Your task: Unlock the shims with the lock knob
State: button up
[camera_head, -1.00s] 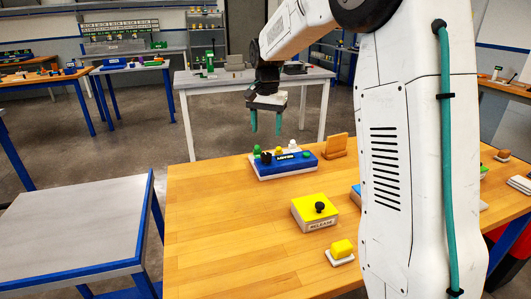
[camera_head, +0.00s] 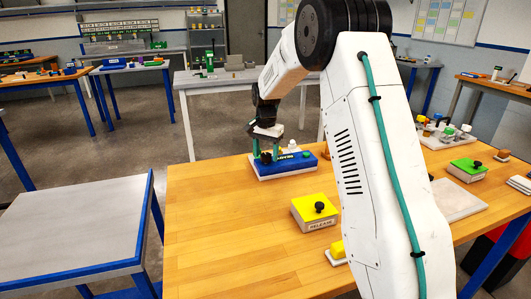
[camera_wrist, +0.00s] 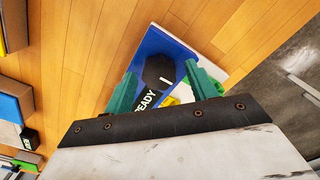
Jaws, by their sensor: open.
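A blue box (camera_head: 302,164) labelled READY sits on a white base at the far left part of the wooden table. A black knob (camera_head: 266,157), which looks like the lock knob, stands at its left end. In the wrist view the black knob (camera_wrist: 158,72) with a white mark beside it shows on the blue box (camera_wrist: 150,42). My gripper (camera_head: 267,149) points down over that end, its green fingers apart on either side of the knob. I cannot tell whether they touch it. My fingers and arm partly hide the box's smaller green, yellow and white parts; no shims are clearly identifiable.
A yellow box (camera_head: 308,206) labelled RELEASE, with its own black knob, stands nearer on the table (camera_head: 220,240). A yellow block (camera_head: 337,249) is in front of it. A green box (camera_head: 466,171) is at right. The table's left front is clear.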

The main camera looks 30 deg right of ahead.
jog(key=c, duration=1)
jog(key=shift+n, duration=0.3)
jog(key=n, duration=1.7)
jog(key=shift+n, duration=0.3)
